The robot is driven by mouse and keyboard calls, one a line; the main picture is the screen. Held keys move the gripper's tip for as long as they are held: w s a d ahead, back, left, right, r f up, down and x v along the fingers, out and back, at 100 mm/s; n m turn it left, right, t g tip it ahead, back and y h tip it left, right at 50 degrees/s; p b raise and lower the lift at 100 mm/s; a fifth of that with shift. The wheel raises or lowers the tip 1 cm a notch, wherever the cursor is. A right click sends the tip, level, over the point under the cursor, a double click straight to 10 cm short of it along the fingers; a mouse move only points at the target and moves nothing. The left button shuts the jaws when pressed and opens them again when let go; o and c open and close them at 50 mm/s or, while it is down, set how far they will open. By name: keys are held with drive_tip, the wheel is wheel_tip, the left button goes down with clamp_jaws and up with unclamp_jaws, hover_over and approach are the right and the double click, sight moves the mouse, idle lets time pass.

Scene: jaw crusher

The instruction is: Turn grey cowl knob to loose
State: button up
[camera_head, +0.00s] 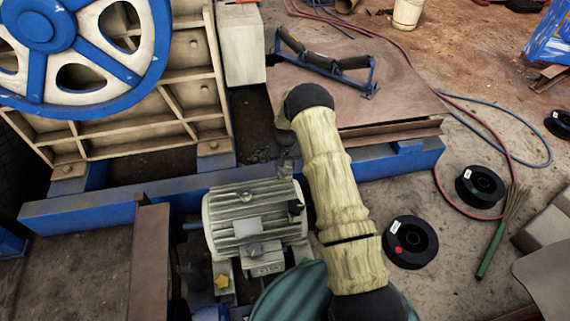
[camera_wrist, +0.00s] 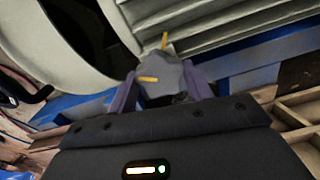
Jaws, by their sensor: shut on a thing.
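The grey cowl knob (camera_wrist: 168,83) is in the middle of the wrist view, a faceted grey knob with a yellow bar that points left. A separate yellow mark (camera_wrist: 165,40) stands just above it, towards the pale ribbed motor housing (camera_wrist: 210,20). My gripper (camera_wrist: 160,80) is shut on the knob, one purple-grey finger on each side. In the head view the motor (camera_head: 250,225) is pale and ribbed, with my forearm just right of it. My gripper is mostly hidden behind my arm there, and I cannot make out the grey knob.
A blue flywheel (camera_head: 45,35) stands at upper left. Black spools (camera_head: 411,242) and hoses lie on the floor at right.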

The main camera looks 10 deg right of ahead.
sight(286, 166)
drive_tip(key=shift+w+d+r+n, duration=0.1)
drive_tip(key=shift+w+n, duration=0.05)
drive_tip(key=shift+n, duration=0.45)
drive_tip(key=shift+w+d+r+n, duration=0.1)
drive_tip(key=shift+n, duration=0.5)
drive_tip(key=shift+a, duration=0.1)
drive_tip(key=o, duration=1)
drive_tip(key=shift+f, duration=0.1)
drive_tip(key=shift+s, duration=0.1)
wheel_tip(286, 166, up, 17)
drive_tip(key=p, duration=0.3)
